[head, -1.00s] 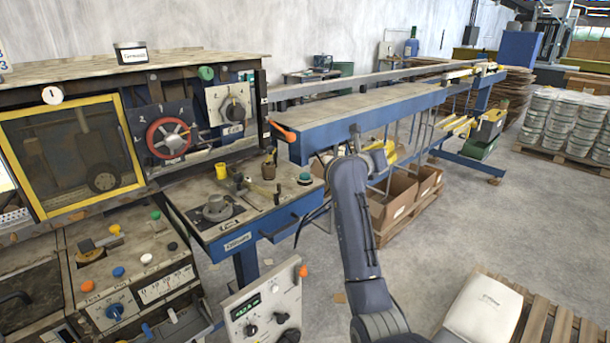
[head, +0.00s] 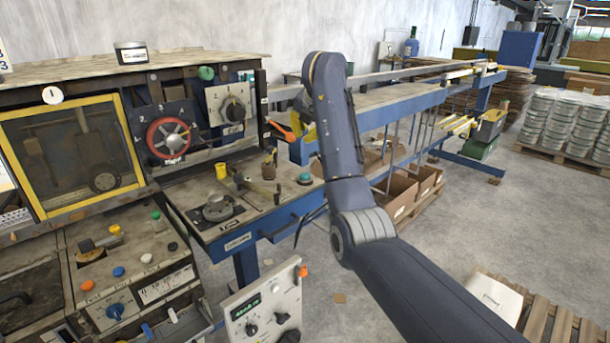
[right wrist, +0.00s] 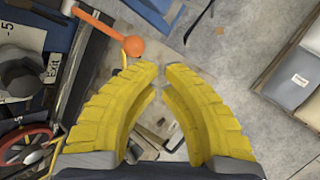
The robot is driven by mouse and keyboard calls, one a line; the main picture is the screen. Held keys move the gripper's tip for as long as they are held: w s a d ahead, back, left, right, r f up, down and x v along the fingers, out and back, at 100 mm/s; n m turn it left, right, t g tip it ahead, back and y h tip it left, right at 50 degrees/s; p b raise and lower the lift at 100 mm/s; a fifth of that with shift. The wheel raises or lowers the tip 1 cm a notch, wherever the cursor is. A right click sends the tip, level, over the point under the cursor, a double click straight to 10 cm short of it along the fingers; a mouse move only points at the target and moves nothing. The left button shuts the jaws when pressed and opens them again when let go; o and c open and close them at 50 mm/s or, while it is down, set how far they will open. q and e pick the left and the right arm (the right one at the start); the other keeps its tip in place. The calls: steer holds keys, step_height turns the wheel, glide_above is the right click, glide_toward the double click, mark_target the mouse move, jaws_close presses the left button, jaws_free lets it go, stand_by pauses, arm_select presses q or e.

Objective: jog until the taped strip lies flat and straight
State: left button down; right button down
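My right gripper (head: 296,150) hangs below my raised arm, at the near end of the blue conveyor beam, beside the orange-handled lever (head: 281,128). In the right wrist view its yellow fingers (right wrist: 161,72) curve together. Their tips almost meet, with nothing visible between them. The lever's orange ball (right wrist: 133,46) is just beyond and left of the tips, apart from them in the picture. The red handwheel (head: 171,138) is on the machine's front panel; part of it shows in the right wrist view (right wrist: 14,146). I cannot make out a taped strip. My left gripper is out of view.
A blue work table (head: 268,222) carries a round fixture, a yellow cup (head: 221,171) and a green button. A control box (head: 262,305) with a green display stands below. The conveyor (head: 395,108) runs back right. Cardboard boxes, a pallet (head: 550,318) and stacked cans are right.

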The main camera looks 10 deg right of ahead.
mark_target(305, 176)
steer(key=shift+s+a+r, duration=0.1)
steer(key=shift+a+r, duration=0.1)
steer(key=shift+a, duration=0.05)
steer(key=shift+f, duration=4.4)
